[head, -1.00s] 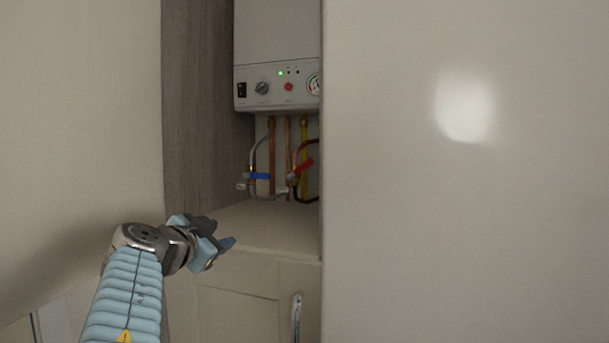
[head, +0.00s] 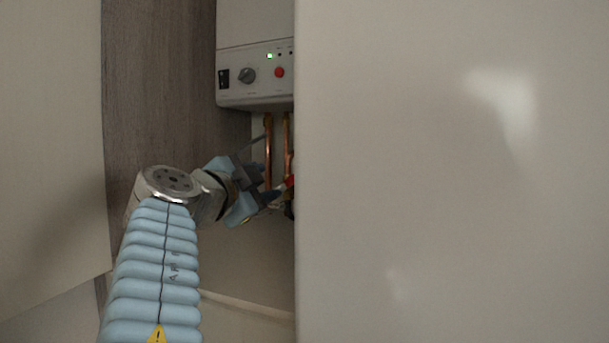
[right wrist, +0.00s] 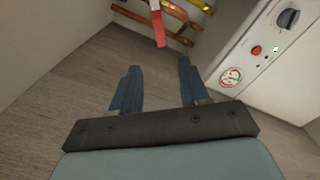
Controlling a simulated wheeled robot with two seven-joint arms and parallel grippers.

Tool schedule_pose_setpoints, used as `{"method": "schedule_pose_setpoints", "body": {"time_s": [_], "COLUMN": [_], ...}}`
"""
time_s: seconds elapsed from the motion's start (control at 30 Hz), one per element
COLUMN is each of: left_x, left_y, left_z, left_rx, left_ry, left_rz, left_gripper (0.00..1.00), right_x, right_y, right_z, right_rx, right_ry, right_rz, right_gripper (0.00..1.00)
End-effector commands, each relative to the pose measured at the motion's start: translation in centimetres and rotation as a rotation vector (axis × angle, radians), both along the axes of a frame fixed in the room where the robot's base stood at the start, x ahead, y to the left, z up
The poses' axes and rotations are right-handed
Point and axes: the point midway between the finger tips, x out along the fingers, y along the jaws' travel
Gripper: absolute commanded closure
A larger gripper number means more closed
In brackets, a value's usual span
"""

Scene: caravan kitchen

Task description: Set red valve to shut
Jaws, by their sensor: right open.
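The red valve handle (right wrist: 158,26) shows in the right wrist view, just beyond my fingertips and roughly between them. In the head view only a bit of the red handle (head: 290,181) shows, beside my right gripper at the edge of the white panel. My right gripper (head: 272,192) is open and empty, reaching into the boiler alcove. In the right wrist view its two fingers (right wrist: 158,78) are spread apart, with a gap between them and the handle. The blue valve is hidden behind my gripper in the head view. My left gripper is not in view.
The white boiler (head: 255,75) hangs above the copper pipes (head: 268,150), with its knob, red button and green light. A large white panel (head: 450,200) covers the right of the head view. A wood-grain wall (head: 155,90) stands on the left.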

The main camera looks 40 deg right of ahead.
Motion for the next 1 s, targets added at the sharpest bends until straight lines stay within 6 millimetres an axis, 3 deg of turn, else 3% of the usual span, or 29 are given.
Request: {"method": "schedule_pose_setpoints", "body": {"time_s": [0.17,0.6,0.8,1.0], "left_x": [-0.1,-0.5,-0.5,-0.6], "left_y": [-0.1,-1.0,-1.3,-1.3], "left_z": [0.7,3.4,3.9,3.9], "left_rx": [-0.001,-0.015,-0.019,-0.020], "left_ry": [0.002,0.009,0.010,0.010], "left_rz": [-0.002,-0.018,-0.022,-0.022], "left_gripper": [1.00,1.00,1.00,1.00], "right_x": [1.0,5.3,6.2,6.3], "right_y": [-2.1,-10.4,-11.9,-12.1], "right_z": [0.1,0.3,0.1,0.0], "right_rx": [0.002,0.000,-0.002,-0.002], "right_ry": [0.001,0.001,0.001,0.000], "right_rz": [-0.002,-0.002,0.001,0.001], "right_gripper": [0.55,0.55,0.55,0.55]}}
